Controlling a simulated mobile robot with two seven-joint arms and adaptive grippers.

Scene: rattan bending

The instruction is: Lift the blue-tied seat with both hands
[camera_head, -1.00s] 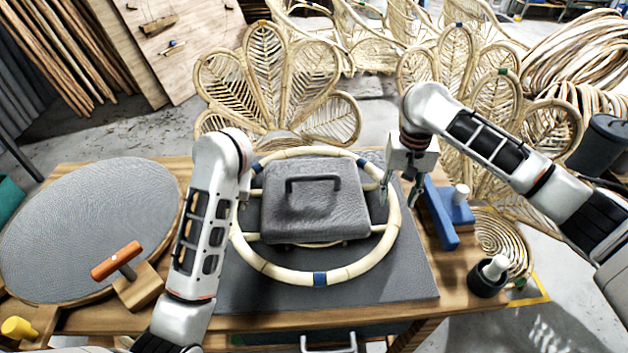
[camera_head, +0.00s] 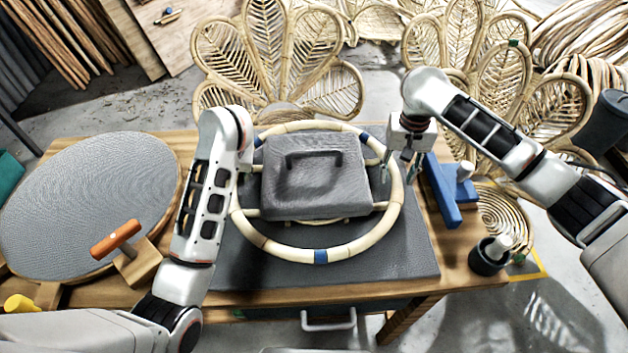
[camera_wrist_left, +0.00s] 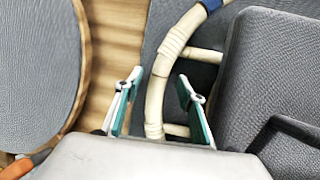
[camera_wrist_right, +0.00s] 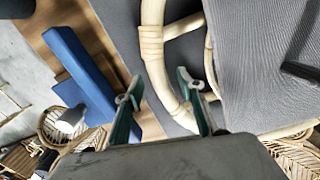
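The seat is a round rattan ring (camera_head: 283,251) with blue ties, one blue tie (camera_head: 321,256) at its near side. It lies flat around a grey block with a dark handle (camera_head: 312,161). My left gripper (camera_wrist_left: 160,82) is open, its two fingers on either side of the ring's left part in the left wrist view; the arm mostly hides it in the head view. My right gripper (camera_head: 402,170) is open at the ring's right part. In the right wrist view the ring (camera_wrist_right: 153,50) runs between its spread fingers. Contact with the ring cannot be told.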

